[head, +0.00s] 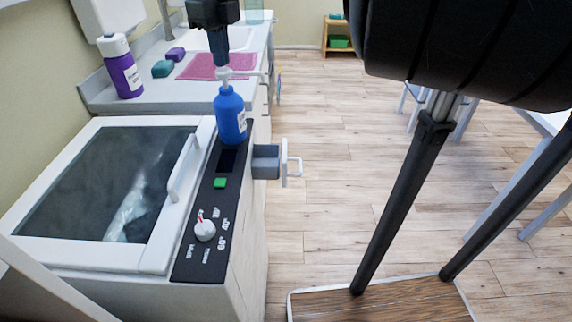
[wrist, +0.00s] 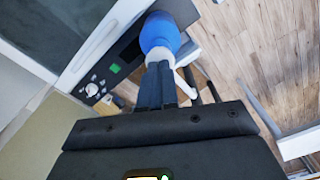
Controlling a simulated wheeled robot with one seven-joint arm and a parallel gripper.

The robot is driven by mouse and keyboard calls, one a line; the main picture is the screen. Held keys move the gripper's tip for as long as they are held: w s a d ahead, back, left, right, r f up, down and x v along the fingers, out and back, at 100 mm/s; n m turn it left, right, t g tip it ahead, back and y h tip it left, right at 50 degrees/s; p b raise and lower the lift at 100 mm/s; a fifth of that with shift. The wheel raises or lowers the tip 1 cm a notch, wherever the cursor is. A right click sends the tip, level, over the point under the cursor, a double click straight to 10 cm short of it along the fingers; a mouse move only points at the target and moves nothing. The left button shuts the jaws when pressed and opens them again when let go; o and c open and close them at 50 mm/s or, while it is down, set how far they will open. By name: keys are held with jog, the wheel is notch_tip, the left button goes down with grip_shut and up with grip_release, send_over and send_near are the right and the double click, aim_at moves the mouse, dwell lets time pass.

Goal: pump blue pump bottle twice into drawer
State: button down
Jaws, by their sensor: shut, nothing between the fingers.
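The blue pump bottle (head: 230,118) stands upright on the dark control panel of a white machine, its white pump head (head: 226,73) on top and its nozzle pointing right. It also shows in the wrist view (wrist: 160,32). A small grey drawer (head: 266,162) with a white front and handle sticks out of the machine's right side, just right of the bottle. My gripper (head: 220,64) is directly over the pump head, pointing down, fingers together and empty. Its tips are at or just above the head; I cannot tell if they touch. The fingers (wrist: 158,85) partly hide the pump head in the wrist view.
The machine has a glass lid (head: 110,185), a green button (head: 220,183) and a dial (head: 205,230). Behind it, a counter holds a purple bottle (head: 124,75), a pink cloth (head: 203,67), and teal and purple blocks. Wooden floor (head: 330,140) right of the drawer is free.

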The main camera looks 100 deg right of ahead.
jog(key=shift+f+b, duration=1.15)
jog(key=shift+f, duration=0.1)
jog(key=shift+r, duration=0.2)
jog(key=shift+r+p, duration=0.75)
jog(key=shift+r, duration=0.65)
jog(key=shift+f, duration=0.15)
jog(key=shift+f+b, duration=1.4)
jog(key=shift+b, duration=0.25)
jog(key=shift+r, duration=0.1)
jog(key=shift+r+p, duration=0.75)
jog(key=shift+r, duration=0.7)
